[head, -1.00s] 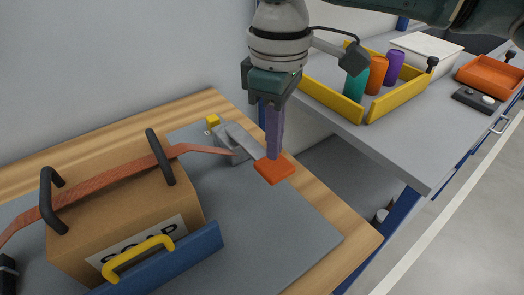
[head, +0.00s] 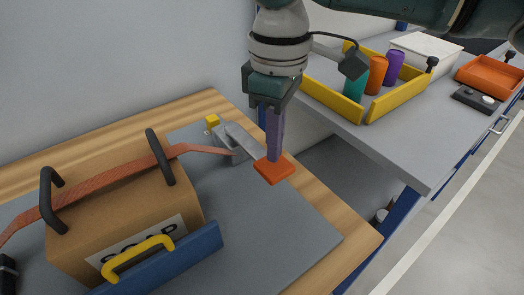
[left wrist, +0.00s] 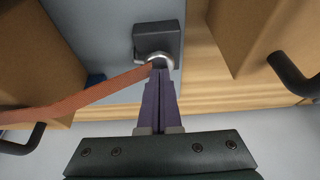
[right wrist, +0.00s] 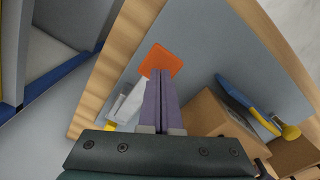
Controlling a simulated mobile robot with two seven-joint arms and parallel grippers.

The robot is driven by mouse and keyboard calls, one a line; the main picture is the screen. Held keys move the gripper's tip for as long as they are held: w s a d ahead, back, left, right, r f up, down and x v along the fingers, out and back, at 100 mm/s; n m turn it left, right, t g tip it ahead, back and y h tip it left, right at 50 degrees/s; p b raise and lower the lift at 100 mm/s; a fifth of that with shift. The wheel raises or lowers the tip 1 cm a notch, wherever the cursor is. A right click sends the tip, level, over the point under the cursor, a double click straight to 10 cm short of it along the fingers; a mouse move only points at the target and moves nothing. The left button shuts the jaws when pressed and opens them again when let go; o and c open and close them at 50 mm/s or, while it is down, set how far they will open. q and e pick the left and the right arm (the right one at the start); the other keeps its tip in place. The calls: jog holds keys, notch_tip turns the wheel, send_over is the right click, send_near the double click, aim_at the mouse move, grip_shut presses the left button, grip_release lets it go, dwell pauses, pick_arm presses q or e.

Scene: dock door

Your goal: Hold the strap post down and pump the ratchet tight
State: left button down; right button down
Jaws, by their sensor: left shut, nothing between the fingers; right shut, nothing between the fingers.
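The ratchet (head: 236,145) sits at the back of the grey mat, its lever slanting down to an orange pad (head: 275,172). The pad also shows in the right wrist view (right wrist: 162,60). My right gripper (head: 273,158) is shut and empty, its purple fingertips at the pad, seemingly touching it. The rust-red strap (head: 90,182) runs from the ratchet over the box. In the left wrist view, the strap meets a silver ring on the dark strap post (left wrist: 157,36). My left gripper (left wrist: 159,70) is shut and empty, its tips at the ring; contact is unclear.
The cardboard box (head: 120,205) has black handles and stands beside a blue bar (head: 165,262) with a yellow handle. A grey bench (head: 400,140) at right carries a yellow tray (head: 345,108) with cups and an orange bin (head: 490,76). The mat's front right is clear.

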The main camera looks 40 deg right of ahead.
aim_at(273, 164)
jog(key=shift+f, duration=2.15)
jog(key=shift+r, duration=2.9)
jog(key=shift+f, duration=0.4)
jog(key=shift+f, duration=2.5)
jog(key=shift+w+r, duration=0.15)
jog(key=shift+r, duration=3)
